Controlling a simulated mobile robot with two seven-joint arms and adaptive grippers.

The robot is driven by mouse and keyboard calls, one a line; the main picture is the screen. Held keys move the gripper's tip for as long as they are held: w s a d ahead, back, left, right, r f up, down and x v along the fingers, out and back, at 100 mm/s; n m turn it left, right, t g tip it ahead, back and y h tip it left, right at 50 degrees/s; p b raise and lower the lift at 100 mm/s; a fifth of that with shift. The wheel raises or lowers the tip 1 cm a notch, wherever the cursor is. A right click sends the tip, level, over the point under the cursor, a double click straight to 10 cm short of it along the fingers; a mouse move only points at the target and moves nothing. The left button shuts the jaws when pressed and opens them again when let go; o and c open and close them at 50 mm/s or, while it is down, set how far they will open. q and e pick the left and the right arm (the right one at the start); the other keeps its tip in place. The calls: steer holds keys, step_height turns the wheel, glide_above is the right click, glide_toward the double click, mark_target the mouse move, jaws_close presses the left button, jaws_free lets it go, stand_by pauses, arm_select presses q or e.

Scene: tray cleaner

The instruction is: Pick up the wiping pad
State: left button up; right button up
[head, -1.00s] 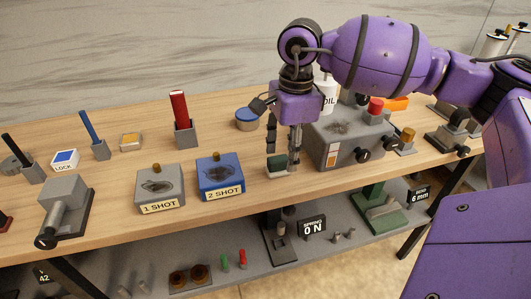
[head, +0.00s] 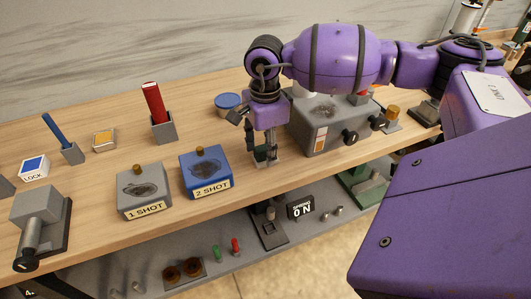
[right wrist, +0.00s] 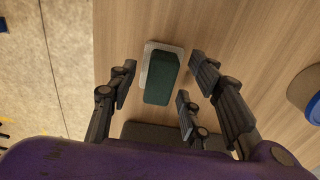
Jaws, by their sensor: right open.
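The wiping pad is a dark green block on a pale base (right wrist: 160,80), lying on the wooden bench. In the head view the pad (head: 262,153) is mostly hidden behind my right gripper's fingers, near the bench's front edge. My right gripper (head: 265,158) points down over it. In the right wrist view the right gripper (right wrist: 160,76) is open, with one finger left of the pad and two on its right. Gaps show between the fingers and the pad, so it is not held. My left gripper is not in view.
A grey box with black knobs (head: 325,135) stands close right of the gripper. The blue 2 SHOT box (head: 205,170) and grey 1 SHOT box (head: 143,188) stand to the left. A round blue-lidded tin (head: 228,104) is behind. A lower shelf holds small parts.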

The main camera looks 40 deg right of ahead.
mark_target(265, 147)
jaws_close()
stand_by(0.3)
steer(key=shift+r, duration=0.55)
step_height(265, 147, up, 2)
steer(key=shift+r, duration=0.2)
steer(key=s+a+r+b, duration=0.1)
steer(key=s+a+r, duration=0.5)
steer(key=s+r, duration=0.3)
steer(key=s, duration=0.3)
steer(key=shift+s+r, duration=0.25)
steer(key=shift+s, duration=0.1)
